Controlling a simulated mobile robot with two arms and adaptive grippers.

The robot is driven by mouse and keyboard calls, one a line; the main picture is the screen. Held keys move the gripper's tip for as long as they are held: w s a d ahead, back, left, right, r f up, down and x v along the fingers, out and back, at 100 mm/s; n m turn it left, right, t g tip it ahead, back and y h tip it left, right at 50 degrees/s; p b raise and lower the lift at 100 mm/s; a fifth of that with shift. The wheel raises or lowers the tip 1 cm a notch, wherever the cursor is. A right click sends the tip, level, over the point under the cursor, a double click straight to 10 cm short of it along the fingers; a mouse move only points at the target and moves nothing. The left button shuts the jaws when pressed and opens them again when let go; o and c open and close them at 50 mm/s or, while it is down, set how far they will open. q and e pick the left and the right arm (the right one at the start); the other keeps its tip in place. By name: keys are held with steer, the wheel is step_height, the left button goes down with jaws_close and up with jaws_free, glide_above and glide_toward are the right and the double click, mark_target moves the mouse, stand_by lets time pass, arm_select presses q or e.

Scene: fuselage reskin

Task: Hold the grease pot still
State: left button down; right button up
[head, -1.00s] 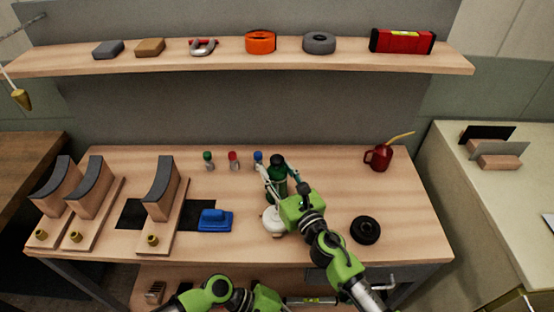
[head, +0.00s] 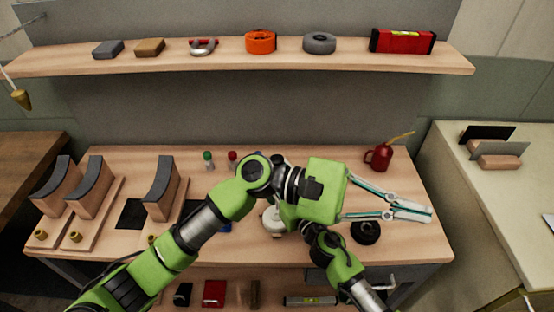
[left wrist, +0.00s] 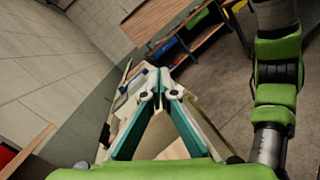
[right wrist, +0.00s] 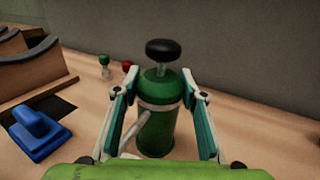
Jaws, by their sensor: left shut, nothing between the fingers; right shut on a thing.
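The grease pot (right wrist: 158,128), a green canister with a black knob (right wrist: 165,50) and a pale band, stands upright on the bench in the right wrist view. My right gripper (right wrist: 160,97) is shut on it, one finger on each side. In the head view, my left arm hides the pot and the right fingers. My left gripper (head: 428,211) points right over the bench, near the black ring, with its fingers together and empty. The left wrist view also shows its closed fingertips (left wrist: 160,82).
A black ring (head: 366,232) and a red oil can (head: 379,158) are at the bench's right. A blue tool (right wrist: 40,132) and curved blocks (head: 160,188) are left of the pot. A shelf (head: 220,63) with several items runs behind.

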arm_select(q)
steer(key=w+d+r+m+h, duration=0.1)
steer(key=w+r+m, duration=0.1)
steer(key=r, duration=0.6)
steer(key=w+d+r+m, duration=0.1)
steer(key=w+r+m, duration=0.15)
steer(key=r, duration=0.65)
steer(key=m+t+y, duration=0.8)
steer(key=t+y, duration=0.2)
steer(key=y, duration=0.7)
glide_above(280, 154)
steer(key=s+a, duration=0.1)
steer(key=s, duration=0.1)
step_height(280, 154, down, 23)
steer(key=shift+w+f, duration=0.15)
steer(key=shift+f, duration=2.65)
steer(key=shift+f, duration=0.15)
